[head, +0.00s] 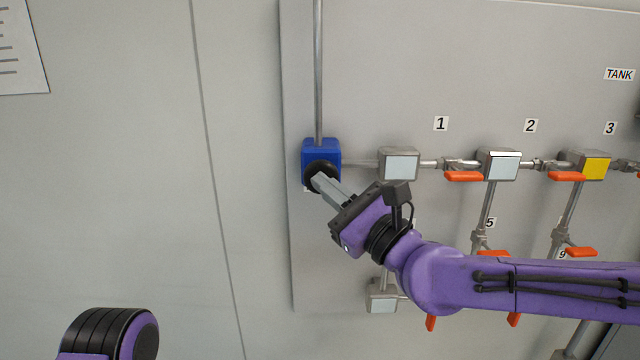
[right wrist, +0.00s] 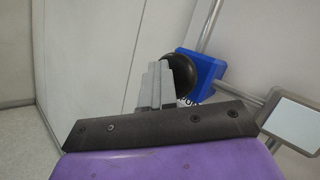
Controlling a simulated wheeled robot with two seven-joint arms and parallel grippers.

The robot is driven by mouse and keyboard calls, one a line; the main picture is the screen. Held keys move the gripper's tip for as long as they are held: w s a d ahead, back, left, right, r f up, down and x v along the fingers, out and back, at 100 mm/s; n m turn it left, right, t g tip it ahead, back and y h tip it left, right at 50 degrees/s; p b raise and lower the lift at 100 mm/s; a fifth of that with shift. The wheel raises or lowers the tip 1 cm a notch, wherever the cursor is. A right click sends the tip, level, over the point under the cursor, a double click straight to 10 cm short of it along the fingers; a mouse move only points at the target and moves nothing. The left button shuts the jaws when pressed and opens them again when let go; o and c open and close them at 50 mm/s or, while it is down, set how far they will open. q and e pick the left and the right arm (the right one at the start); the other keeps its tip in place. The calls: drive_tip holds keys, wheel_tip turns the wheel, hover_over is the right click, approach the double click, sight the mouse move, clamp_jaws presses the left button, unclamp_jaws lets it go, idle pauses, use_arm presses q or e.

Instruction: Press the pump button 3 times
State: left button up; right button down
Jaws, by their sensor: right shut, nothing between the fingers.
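The pump is a blue box (head: 321,150) with a round black button (head: 312,178) on its front, on the left part of the grey wall panel. My right gripper (head: 318,184) is shut and empty, with its fingertips at the black button. In the right wrist view, the shut fingers (right wrist: 155,85) overlap the black button (right wrist: 182,75) on the blue box (right wrist: 207,72). Whether the tips touch or press the button I cannot tell. A label beside the pump is partly hidden by the fingers. My left gripper is not in view; only a part of my left arm shows at the lower left.
Orange valve handles (head: 463,176) stick out below. A vertical pipe (head: 318,70) rises from the pump.

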drive_tip(key=shift+w, duration=0.5)
idle(0.4)
drive_tip(key=s, duration=0.4)
drive_tip(key=shift+f, duration=0.15)
idle(0.5)
drive_tip(key=shift+s, duration=2.5)
